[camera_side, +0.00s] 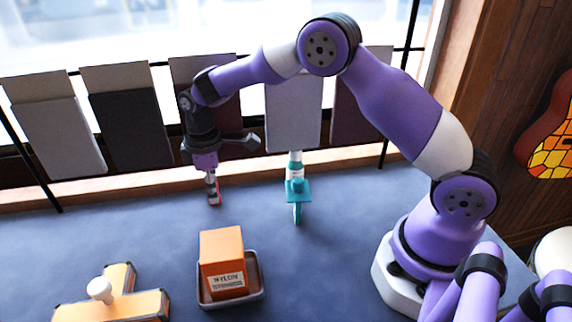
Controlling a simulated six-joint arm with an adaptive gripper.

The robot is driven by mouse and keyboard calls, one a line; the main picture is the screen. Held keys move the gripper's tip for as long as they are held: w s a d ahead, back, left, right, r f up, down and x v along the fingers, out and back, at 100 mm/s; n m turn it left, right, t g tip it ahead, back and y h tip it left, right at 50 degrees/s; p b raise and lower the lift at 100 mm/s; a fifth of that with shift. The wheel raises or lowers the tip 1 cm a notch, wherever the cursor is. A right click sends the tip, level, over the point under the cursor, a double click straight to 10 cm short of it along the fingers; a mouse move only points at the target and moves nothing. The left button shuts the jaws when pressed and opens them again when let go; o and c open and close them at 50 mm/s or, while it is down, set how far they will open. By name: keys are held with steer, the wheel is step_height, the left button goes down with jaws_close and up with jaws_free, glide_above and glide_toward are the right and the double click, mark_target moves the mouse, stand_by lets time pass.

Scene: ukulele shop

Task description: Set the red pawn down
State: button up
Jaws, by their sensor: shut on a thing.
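The red pawn (217,198) is at the lower end of my gripper (212,186), at the back left of the blue work surface (130,215). Only a small red part of it shows; the fingers cover the rest. My gripper points down and is shut on the pawn. I cannot tell whether the pawn's base touches the surface.
A teal-and-white stand-like object (297,190) is to the right. An orange box (221,250) marked "NYLON" sits in a grey tray (255,292) in front. An orange block with a white knob (100,289) is front left. Hanging panels (128,125) line the back.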

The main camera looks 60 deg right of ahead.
steer(key=o, duration=0.9)
step_height(320, 180, up, 12)
steer(key=s+d+r+m+t, duration=0.2)
steer(key=s+r+m+t, duration=0.15)
steer(key=s+r, duration=0.45)
steer(key=shift+s+d+f+m+t, duration=0.35)
steer(key=shift+s+f+m, duration=0.45)
steer(key=shift+s, duration=1.3)
steer(key=shift+s+d+f+m+t, duration=0.45)
steer(key=shift+s+m, duration=0.6)
steer(key=shift+s, duration=1.1)
steer(key=shift+s+d+f+m+t, duration=0.3)
steer(key=shift+s+f+m, duration=0.5)
steer(key=shift+s, duration=1.3)
steer(key=shift+r, duration=0.1)
